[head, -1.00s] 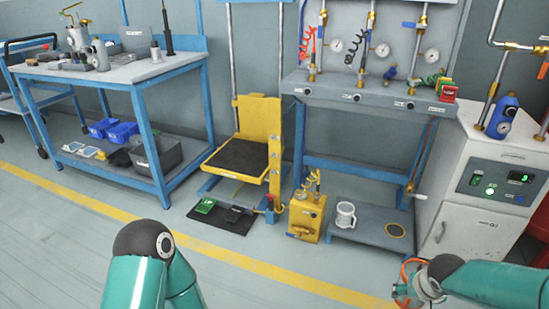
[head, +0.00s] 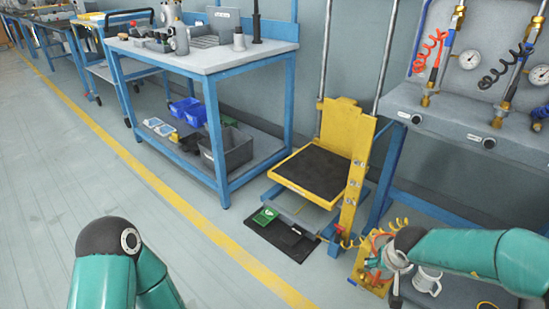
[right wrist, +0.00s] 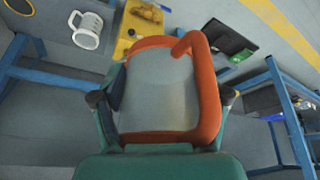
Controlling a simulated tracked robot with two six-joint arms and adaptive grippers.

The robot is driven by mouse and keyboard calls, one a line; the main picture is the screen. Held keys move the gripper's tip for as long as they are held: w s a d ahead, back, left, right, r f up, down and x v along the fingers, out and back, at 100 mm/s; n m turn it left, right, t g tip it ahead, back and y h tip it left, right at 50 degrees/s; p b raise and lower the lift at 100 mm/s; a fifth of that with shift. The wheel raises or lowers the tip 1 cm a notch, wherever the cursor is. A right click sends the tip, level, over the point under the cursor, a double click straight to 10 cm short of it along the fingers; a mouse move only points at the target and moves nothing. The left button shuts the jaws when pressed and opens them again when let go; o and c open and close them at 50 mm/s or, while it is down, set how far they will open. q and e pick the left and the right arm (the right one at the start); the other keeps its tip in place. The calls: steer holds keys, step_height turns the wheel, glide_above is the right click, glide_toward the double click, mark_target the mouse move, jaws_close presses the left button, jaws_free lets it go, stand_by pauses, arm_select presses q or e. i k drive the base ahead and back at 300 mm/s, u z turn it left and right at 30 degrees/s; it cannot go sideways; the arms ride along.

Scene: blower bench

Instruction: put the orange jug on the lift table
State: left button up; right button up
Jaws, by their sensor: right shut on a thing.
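The orange jug (right wrist: 208,95) fills the middle of the right wrist view, with a thick orange rim, a handle and a grey middle. My right gripper (right wrist: 168,98) is shut on it, one finger at each side. In the head view the right gripper (head: 388,250) is at lower right, and only part of the jug's orange edge shows. The lift table (head: 312,174) has a yellow frame and a black top that looks bare. It stands left of and beyond the right gripper. My left arm shows at lower left, but its gripper is outside the view.
A blue workbench (head: 205,62) with bins below stands left of the lift table. A black mat with a green pedal (head: 264,216) lies before the lift. A white mug (right wrist: 88,30) and a yellow unit (right wrist: 140,22) are near the jug. The floor at left is clear.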

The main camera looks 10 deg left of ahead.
mark_target(315, 178)
steer(key=u, duration=0.5)
steer(key=i, duration=1.95)
steer(key=u, duration=0.1)
